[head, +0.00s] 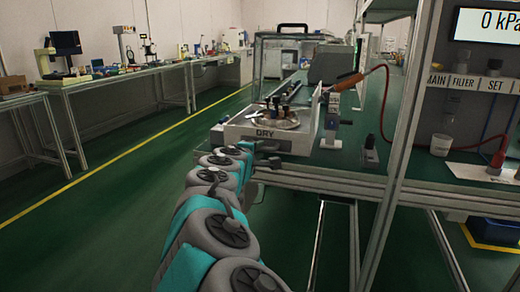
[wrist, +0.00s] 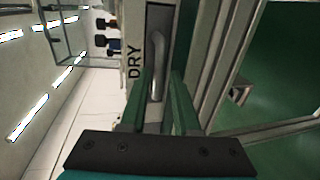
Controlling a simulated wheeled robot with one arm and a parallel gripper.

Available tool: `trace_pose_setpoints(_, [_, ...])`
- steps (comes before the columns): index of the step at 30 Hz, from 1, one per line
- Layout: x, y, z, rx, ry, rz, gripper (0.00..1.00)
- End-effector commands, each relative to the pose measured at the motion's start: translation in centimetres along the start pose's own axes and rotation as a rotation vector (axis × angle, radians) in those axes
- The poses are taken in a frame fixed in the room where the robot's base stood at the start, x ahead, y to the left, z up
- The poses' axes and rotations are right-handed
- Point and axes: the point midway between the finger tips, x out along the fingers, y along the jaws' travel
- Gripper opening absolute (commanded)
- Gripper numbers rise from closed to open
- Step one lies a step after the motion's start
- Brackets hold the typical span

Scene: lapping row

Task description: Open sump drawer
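I cannot tell whether either finger touches the handle. In the head view, my arm reaches to the front of the white lapping unit (head: 310,140) marked "DRY". The handle is hard to make out there, and the drawer looks closed.
A red hose (head: 388,95) hangs at right near a metal post (head: 402,140). The green floor (head: 110,220) at left is open.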

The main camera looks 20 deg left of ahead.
Motion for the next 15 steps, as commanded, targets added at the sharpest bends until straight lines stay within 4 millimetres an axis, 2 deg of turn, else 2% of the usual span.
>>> trace_pose_setpoints(6, [1.38, 0.06, -0.05, 0.001, 0.001, 0.001, 0.30])
trace_pose_setpoints(15, [1.46, 0.07, -0.03, 0.001, 0.001, 0.001, 0.28])
